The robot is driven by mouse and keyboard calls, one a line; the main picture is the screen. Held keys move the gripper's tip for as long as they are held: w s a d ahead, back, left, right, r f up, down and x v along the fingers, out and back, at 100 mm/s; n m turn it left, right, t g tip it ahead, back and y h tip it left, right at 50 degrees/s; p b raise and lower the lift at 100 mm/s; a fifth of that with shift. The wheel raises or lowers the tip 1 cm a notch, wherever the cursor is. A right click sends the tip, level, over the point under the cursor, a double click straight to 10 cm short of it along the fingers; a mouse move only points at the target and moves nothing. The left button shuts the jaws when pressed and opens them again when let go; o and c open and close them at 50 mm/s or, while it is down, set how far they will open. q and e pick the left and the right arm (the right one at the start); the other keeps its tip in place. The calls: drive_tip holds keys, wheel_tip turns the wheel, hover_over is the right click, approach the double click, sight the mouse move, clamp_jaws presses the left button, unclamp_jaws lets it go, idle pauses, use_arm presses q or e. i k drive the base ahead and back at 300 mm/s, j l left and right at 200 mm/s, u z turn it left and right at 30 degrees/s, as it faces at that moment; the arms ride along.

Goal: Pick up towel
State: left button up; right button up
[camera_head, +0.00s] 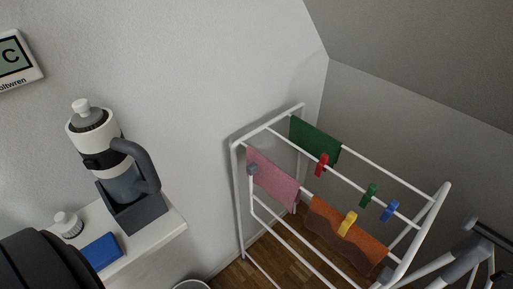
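Several cloths hang on a white drying rack (240,190). A pink towel (272,180) hangs at the rack's left side. A green towel (314,140) hangs at the back. An orange-brown towel (335,237) with a wavy lower edge hangs nearer the front, with a yellow clip (348,223) on it. A red clip (322,164), a green clip (368,194) and a blue clip (390,211) sit on a rail.
A white shelf (168,232) at left holds a bottle-like device (118,150) with a grey handle, a blue box (102,251) and a small white knob-shaped item (67,223). A white-rimmed round container (190,285) stands below. Walls close in behind the rack.

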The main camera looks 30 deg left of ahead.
sight(280, 185)
drive_tip(key=u, duration=0.9)
